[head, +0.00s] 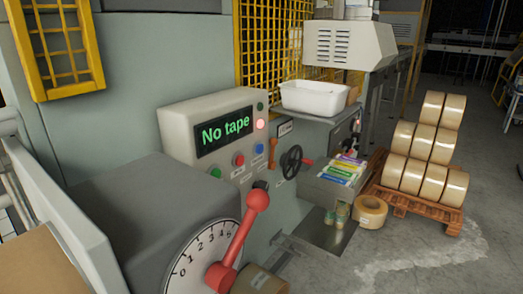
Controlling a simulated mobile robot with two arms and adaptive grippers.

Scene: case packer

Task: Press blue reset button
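The blue button (260,149) is on the front of a pale control box (172,124), at the right end of a slanting row. A red button (238,160) is to its left, and a green button (215,173) is further left. Small labels beneath them are too small to read. Above the row, a dark display (225,130) reads "No tape" in green letters. At its right a pinkish-red lamp (260,124) looks lit, below a green lamp (260,106). Neither of my grippers is in view.
A dial (202,255) with a red-knobbed lever (245,225) stands in front of the box. An orange-handled lever (272,152) and black handwheel (291,162) are right of the buttons. Tape rolls (425,145) are stacked on a pallet (410,200); floor at right is partly clear.

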